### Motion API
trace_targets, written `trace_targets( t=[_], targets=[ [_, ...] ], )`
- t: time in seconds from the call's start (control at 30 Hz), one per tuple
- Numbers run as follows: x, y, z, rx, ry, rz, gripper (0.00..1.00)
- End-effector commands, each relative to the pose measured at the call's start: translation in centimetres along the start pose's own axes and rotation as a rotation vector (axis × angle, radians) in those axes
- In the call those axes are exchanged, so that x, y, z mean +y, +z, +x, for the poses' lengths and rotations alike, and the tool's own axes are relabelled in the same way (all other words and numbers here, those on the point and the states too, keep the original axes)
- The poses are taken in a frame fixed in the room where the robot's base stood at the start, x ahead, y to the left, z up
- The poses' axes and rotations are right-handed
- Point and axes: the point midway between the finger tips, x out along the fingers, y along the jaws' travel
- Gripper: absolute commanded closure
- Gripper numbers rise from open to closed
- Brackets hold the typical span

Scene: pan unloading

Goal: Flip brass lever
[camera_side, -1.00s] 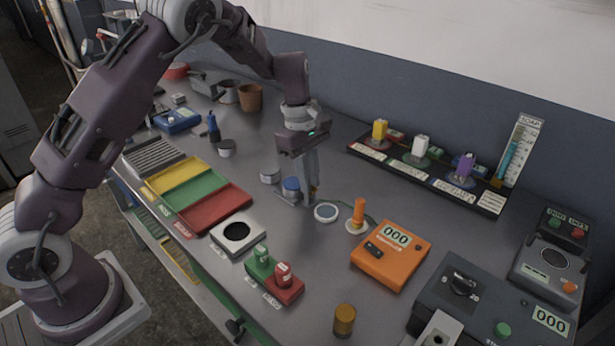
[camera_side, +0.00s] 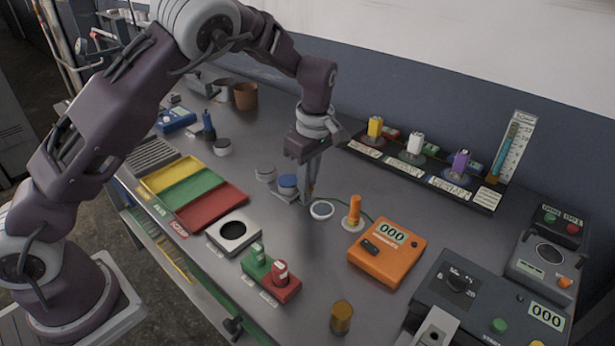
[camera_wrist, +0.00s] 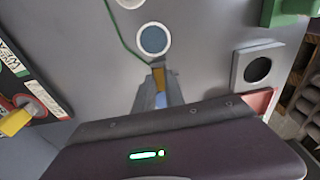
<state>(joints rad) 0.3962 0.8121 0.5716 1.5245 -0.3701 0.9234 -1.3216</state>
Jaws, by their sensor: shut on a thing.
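My gripper (camera_side: 307,197) is low over the middle of the bench, just left of a small round white-rimmed disc (camera_side: 321,210). In the wrist view my gripper (camera_wrist: 160,92) has its fingers close together, with a small brass-coloured piece (camera_wrist: 159,77) at their tips; this looks like the brass lever. The fingers are shut on it. Its base and exact angle are largely hidden by the fingers. A blue-topped round part (camera_side: 288,183) sits right beside the fingers on the left. The disc (camera_wrist: 153,39) lies just beyond the fingertips in the wrist view.
An orange handle (camera_side: 354,210) stands on a round base right of the disc. An orange box (camera_side: 386,252) with a display sits beyond it. Coloured trays (camera_side: 212,205) and a white block with a dark hole (camera_side: 234,234) lie left. A brass-coloured cylinder (camera_side: 342,317) stands in front.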

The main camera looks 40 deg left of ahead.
Motion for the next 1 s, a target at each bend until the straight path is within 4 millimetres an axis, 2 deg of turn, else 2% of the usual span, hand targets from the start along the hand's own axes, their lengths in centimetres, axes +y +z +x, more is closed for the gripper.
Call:
trace_targets(
  t=[0.03, 0.07, 0.13, 0.17, 0.47, 0.8, 1.0],
  targets=[
    [0.1, -0.1, -0.1, 0.001, 0.002, -0.001, 1.0],
    [0.1, -0.1, -0.1, 0.001, 0.002, 0.0, 0.8],
    [0.1, -0.1, -0.1, 0.001, 0.002, 0.0, 0.66],
    [0.1, -0.1, -0.1, 0.001, 0.002, 0.0, 0.64],
    [0.1, 0.0, -0.2, 0.0, 0.002, 0.0, 0.64],
    [0.1, 0.0, -6.4, -0.001, 0.005, 0.001, 0.64],
    [0.0, -0.1, -7.2, 0.0, 0.001, 0.0, 0.64]
  ],
)
